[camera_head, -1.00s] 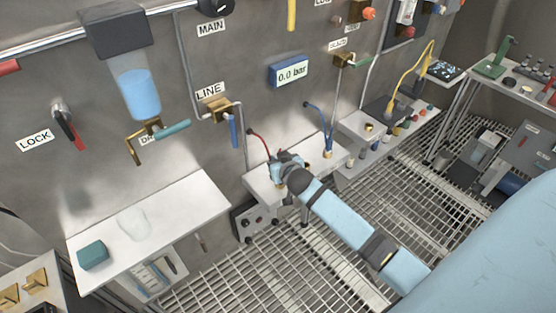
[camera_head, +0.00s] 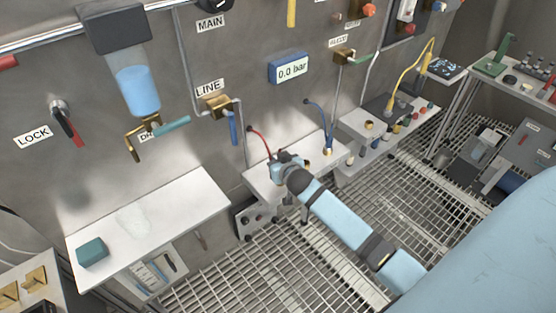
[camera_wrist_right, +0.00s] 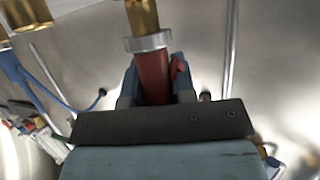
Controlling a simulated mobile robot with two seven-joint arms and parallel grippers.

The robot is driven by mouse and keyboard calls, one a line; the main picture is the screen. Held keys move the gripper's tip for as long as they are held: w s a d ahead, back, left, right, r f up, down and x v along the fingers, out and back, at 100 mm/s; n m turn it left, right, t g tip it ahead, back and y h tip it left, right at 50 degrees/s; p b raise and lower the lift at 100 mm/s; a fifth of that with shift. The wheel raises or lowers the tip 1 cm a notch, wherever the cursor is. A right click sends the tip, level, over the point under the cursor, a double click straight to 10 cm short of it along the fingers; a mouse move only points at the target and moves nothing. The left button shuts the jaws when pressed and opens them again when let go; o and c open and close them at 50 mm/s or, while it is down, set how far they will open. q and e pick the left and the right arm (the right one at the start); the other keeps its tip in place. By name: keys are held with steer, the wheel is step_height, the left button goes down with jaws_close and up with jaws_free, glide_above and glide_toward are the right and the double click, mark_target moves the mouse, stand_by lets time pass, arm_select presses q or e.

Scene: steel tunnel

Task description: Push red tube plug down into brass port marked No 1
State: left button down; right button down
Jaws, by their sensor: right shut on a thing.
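The red tube (camera_head: 262,137) runs from the wall down to my right gripper (camera_head: 276,170) at the white shelf. In the right wrist view my right gripper (camera_wrist_right: 157,82) is shut on the red plug (camera_wrist_right: 152,75), one finger on each side. A silver collar (camera_wrist_right: 148,43) tops the plug, and a brass piece (camera_wrist_right: 142,14) lies in line beyond it. I cannot tell whether that brass is the plug's tip or the port. The gripper hides the No 1 port and its marking in the head view. My left gripper is not in view.
The white shelf (camera_head: 256,184) sits against the wall. A blue tube (camera_head: 320,118) ends in a brass fitting (camera_head: 328,150) right of the gripper. More brass parts (camera_wrist_right: 30,13) show upper left in the wrist view.

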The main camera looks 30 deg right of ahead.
steer(key=shift+f+b, duration=0.5)
steer(key=shift+f, duration=0.5)
steer(key=c, duration=0.9)
jaws_free()
steer(key=shift+o, duration=0.2)
steer(key=v, duration=1.4)
steer(key=s+a+f+n+g+y+p, duration=0.1)
steer(key=s+a+f+n+y+p, duration=0.1)
steer(key=s+a, duration=0.5)
steer(key=s+a+f+n+g+y+p, duration=0.1)
steer(key=s+a+n+y+p, duration=0.2)
steer(key=s+a+p, duration=0.4)
steer(key=shift+s+a+f+y, duration=0.35)
steer(key=shift+s+a+y, duration=0.05)
steer(key=shift+s, duration=0.65)
